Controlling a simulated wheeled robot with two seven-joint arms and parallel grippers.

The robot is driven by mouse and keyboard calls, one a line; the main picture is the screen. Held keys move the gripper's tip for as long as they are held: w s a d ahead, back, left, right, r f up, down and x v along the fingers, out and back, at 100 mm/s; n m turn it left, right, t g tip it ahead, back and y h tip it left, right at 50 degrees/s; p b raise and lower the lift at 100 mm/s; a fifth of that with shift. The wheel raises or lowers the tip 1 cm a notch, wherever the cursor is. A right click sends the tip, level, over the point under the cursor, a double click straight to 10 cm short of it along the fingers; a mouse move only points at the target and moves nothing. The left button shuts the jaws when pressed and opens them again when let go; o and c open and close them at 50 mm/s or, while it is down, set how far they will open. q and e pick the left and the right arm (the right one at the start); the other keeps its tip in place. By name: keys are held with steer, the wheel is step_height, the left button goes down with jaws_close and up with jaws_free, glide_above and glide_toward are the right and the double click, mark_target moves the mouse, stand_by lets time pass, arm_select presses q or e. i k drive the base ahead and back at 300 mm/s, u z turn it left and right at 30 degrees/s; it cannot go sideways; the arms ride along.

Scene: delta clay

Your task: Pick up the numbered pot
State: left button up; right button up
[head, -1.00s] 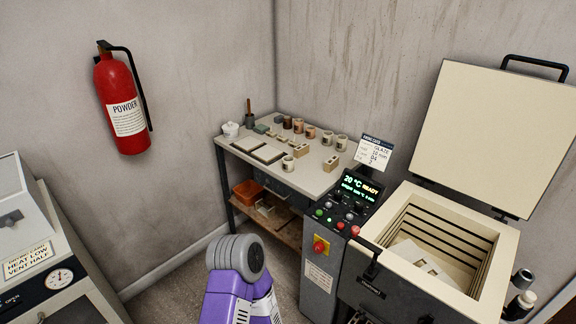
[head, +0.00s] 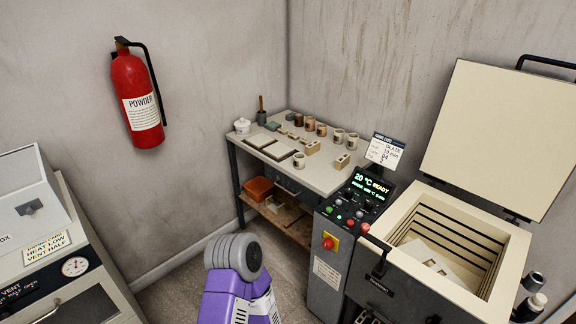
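Several small pots stand on the worktable (head: 325,180) in the corner. One pale pot with a dark label patch (head: 299,161) stands alone near the front edge. Two pale pots (head: 338,137) and (head: 352,141) stand at the back right, and browner pots (head: 309,124) stand in a row to their left. Any numbers on the pots are too small to read. Neither of my grippers is in view; only a purple and grey part of my own arm shows at the bottom.
An open kiln (head: 400,214) with a raised lid (head: 500,135) stands to the right of the table. Its control panel (head: 358,196) and a card (head: 385,150) are beside the table.

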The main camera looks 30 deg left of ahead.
mark_target(299, 161)
steer(key=u, duration=0.4)
steer(key=k, duration=0.5)
steer(key=u, duration=1.25)
steer(key=i, duration=1.55)
steer(key=z, duration=0.1)
